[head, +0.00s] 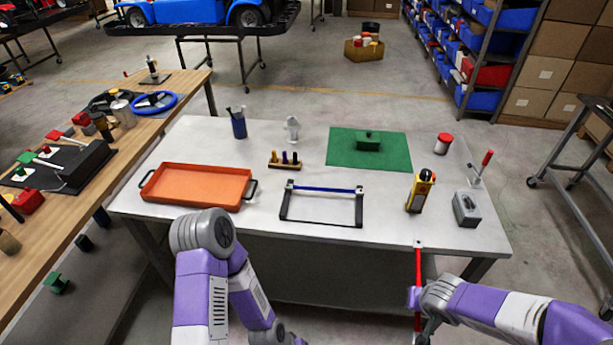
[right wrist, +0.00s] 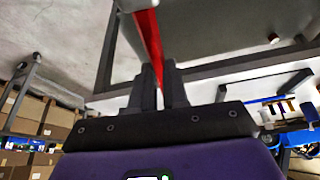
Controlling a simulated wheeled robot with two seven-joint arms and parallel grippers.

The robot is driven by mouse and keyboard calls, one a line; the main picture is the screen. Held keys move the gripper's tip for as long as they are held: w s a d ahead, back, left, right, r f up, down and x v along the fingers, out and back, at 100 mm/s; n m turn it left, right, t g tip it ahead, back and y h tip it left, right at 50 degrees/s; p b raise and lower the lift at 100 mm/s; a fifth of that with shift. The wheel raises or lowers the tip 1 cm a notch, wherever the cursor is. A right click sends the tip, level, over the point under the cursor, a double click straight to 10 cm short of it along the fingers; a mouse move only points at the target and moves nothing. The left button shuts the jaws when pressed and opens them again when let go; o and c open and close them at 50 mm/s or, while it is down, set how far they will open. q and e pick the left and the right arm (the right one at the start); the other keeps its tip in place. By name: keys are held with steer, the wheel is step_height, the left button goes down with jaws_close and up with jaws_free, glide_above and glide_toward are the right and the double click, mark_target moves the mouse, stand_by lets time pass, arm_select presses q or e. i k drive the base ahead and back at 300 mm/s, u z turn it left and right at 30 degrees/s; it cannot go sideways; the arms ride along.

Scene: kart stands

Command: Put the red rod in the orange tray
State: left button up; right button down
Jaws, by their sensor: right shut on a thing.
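In the right wrist view the red rod (right wrist: 149,38) runs up from between the fingers of the right gripper (right wrist: 160,82). The orange tray (head: 160,198) lies on the left part of the grey table, empty, with black handles at its ends. My left arm is folded at the bottom of the head view and its gripper is out of the picture.
A black stand (head: 322,222) with a blue rod (head: 325,189) across it is right of the tray. A yellow-black tool (head: 418,192) and a grey box (head: 467,210) stand at the right. A small pegged block (head: 285,165) and a green mat (head: 345,150) lie behind.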

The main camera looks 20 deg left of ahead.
mark_target(201, 198)
steer(key=u, duration=0.4)
steer(key=k, duration=0.5)
steer(key=u, duration=1.65)
steer(key=i, duration=1.8)
steer(key=z, duration=0.65)
